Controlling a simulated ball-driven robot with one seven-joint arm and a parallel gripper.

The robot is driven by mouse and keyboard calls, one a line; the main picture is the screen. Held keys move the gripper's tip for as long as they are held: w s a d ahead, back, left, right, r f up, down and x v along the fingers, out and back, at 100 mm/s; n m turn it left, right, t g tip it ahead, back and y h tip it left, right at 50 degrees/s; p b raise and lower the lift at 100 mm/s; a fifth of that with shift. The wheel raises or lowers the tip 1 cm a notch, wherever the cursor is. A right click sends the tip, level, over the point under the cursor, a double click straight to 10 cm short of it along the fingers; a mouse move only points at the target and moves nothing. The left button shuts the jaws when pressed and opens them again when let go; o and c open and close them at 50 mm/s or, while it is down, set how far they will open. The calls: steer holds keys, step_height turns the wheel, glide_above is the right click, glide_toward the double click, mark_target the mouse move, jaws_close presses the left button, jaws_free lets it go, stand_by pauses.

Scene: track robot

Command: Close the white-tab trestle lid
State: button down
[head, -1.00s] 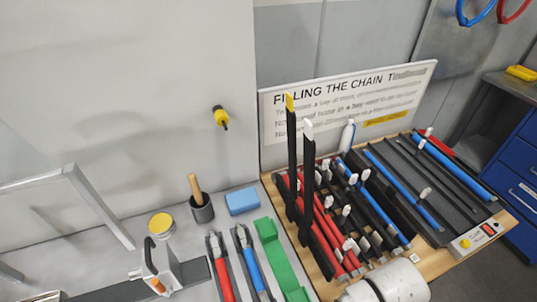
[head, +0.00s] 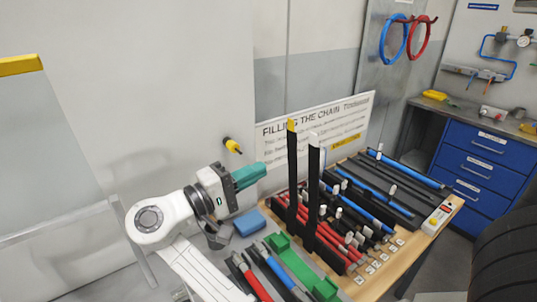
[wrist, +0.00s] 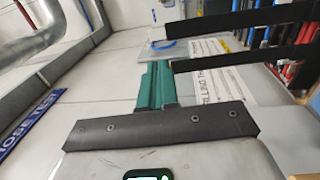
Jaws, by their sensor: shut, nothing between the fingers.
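Two tall black lids stand upright side by side at the left end of the rack on the bench. The white-tab lid (head: 313,190) has a white tip and is the nearer, right-hand one. The yellow-tab lid (head: 292,170) stands just left of it. My gripper (head: 260,169) is left of both lids, around mid-height, its green fingers shut and empty, pointing right towards them with a gap. In the wrist view the shut green fingers (wrist: 155,85) show left of two dark bars, apart from them; I cannot tell which bar has the white tab.
Red and blue bars with white tabs (head: 350,235) lie in the rack right of the lids. A green holder (head: 296,265) and a blue block (head: 250,222) are on the bench in front. A sign (head: 345,125) stands behind. Blue drawers (head: 485,165) are at right.

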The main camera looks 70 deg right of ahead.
glide_toward(313, 140)
steer(key=x, duration=0.6)
steer(key=shift+s+d, duration=0.2)
steer(key=shift+d, duration=0.1)
steer(key=shift+d, duration=0.15)
